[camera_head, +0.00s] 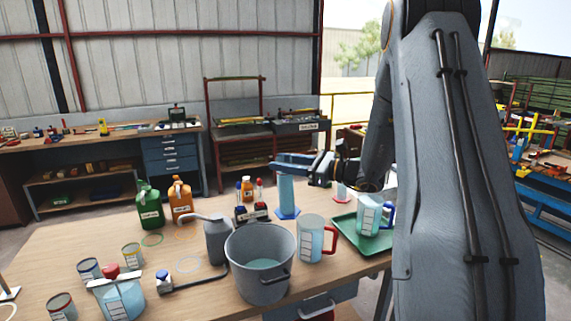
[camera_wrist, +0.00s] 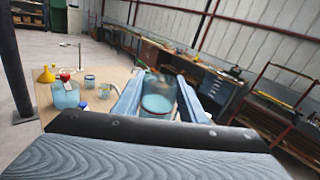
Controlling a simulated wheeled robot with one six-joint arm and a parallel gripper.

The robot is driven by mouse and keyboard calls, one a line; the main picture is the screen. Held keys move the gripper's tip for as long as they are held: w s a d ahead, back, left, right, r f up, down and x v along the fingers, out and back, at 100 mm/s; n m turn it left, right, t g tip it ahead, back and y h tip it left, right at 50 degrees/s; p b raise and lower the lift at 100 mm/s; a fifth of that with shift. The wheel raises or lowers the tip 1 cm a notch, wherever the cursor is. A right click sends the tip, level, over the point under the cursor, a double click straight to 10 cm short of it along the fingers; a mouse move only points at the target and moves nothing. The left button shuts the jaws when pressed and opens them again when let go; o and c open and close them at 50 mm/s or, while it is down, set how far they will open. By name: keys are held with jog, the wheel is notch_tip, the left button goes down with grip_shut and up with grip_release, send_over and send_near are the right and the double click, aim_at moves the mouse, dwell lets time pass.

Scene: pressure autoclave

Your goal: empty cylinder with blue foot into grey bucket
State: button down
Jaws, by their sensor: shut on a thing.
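The cylinder with the blue foot (camera_head: 287,195) stands upright on the table in the head view, behind the grey bucket. My gripper (camera_head: 297,164) is shut around its upper part. In the wrist view the cylinder (camera_wrist: 158,104) sits between the two fingers of my gripper (camera_wrist: 157,98), with bluish liquid showing inside. The blue foot appears to be at table level; I cannot tell whether it touches. The grey bucket (camera_head: 248,285) stands near the table's front edge and has some light blue liquid in it.
A red-handled jug (camera_head: 311,240) stands right of the bucket, and a green tray (camera_head: 345,234) holds a blue-handled jug (camera_head: 369,214). A grey wash bottle (camera_head: 217,240) is left of the bucket. Green (camera_head: 149,206) and orange (camera_head: 180,201) bottles stand behind.

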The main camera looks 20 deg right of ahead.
jog(key=s+a+n+b, duration=0.1)
jog(key=a+n+b, duration=0.1)
jog(key=s+a+n+b, duration=0.1)
jog(key=n+b, duration=0.1)
jog(key=shift+s+a+f+h, duration=0.2)
jog(key=shift+s+a+h, duration=0.1)
jog(key=shift+s+a, duration=0.05)
dwell(0.7)
jog(key=shift+f+n+b, duration=0.6)
jog(key=shift+n+b, duration=0.6)
jog(key=shift+b, duration=0.5)
jog(key=shift+s+a+f+n+h+b, duration=0.1)
jog(key=shift+f+n+h+b, duration=0.45)
jog(key=shift+b, duration=1.05)
jog(key=shift+s+a+f+n+b, duration=0.15)
jog(key=shift+f+n+b, duration=1.25)
jog(key=shift+b, duration=1.3)
jog(key=shift+s+a+f+n+b, duration=0.1)
jog(key=shift+f+n+b, duration=0.55)
jog(key=shift+b, duration=0.85)
jog(key=shift+s+a+f+n+b, duration=0.1)
jog(key=shift+f+n+b, duration=0.1)
jog(key=shift+f+b, duration=1)
